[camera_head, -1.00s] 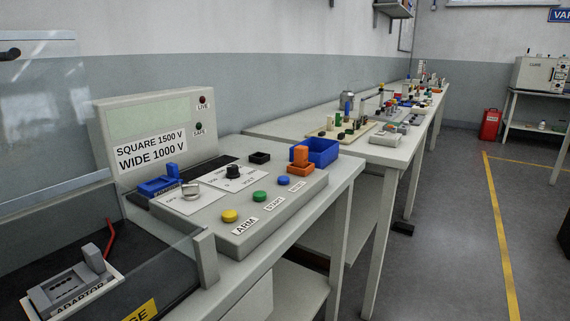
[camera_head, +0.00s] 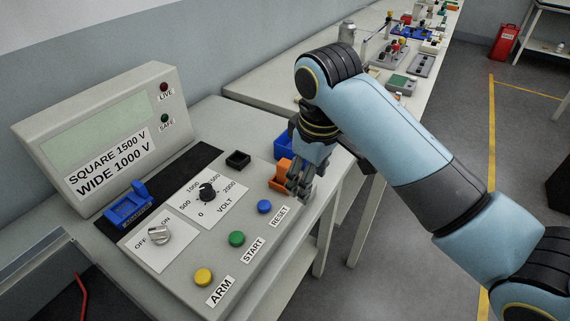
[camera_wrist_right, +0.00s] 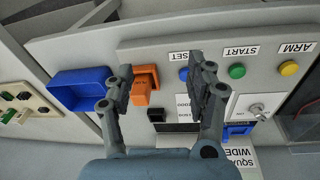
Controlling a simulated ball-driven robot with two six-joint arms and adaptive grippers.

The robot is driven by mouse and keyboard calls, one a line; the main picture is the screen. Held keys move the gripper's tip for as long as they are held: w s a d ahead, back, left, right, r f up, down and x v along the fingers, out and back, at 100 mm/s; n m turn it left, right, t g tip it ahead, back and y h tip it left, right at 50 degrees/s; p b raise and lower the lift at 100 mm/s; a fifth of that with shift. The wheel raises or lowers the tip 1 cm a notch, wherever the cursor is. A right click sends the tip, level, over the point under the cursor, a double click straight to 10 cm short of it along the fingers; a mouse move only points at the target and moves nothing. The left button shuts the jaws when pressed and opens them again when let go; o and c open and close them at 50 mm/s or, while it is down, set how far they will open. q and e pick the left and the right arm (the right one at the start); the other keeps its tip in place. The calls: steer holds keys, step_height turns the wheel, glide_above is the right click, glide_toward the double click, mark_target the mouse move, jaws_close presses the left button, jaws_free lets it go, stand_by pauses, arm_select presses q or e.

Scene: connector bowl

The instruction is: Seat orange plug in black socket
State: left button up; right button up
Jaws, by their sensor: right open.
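The orange plug (camera_head: 284,168) stands in or on an orange base at the far right corner of the grey console, partly hidden by my right gripper (camera_head: 300,187). In the wrist view the orange plug (camera_wrist_right: 142,92) lies between the spread fingers of the right gripper (camera_wrist_right: 161,72), closer to the left finger. The fingers are open and hold nothing; I cannot tell whether one touches the plug. The black socket (camera_head: 238,160) is a small square block on the console, left of the plug and apart from it. It also shows in the wrist view (camera_wrist_right: 156,115). My left gripper is out of view.
A blue bin (camera_head: 283,146) stands just behind the plug, partly hidden. The console carries a black volt knob (camera_head: 207,192), an off/on switch (camera_head: 158,234), a blue adaptor (camera_head: 128,204) and blue (camera_head: 264,207), green (camera_head: 237,239) and yellow (camera_head: 203,278) buttons.

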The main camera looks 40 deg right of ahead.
step_height(320, 180, up, 4)
steer(key=n+g, duration=0.1)
glide_above(283, 161)
steer(key=shift+s+a+f+y, duration=0.1)
steer(key=shift+s+a+y, duration=0.2)
step_height(283, 161, down, 5)
steer(key=shift+r, duration=0.15)
steer(key=f, duration=0.5)
steer(key=shift+w+d+f+p, duration=0.25)
steer(key=shift+w+f+p, duration=0.05)
steer(key=shift+f+p, duration=0.1)
steer(key=shift+c, duration=0.4)
steer(key=shift+r, duration=0.1)
jaws_close()
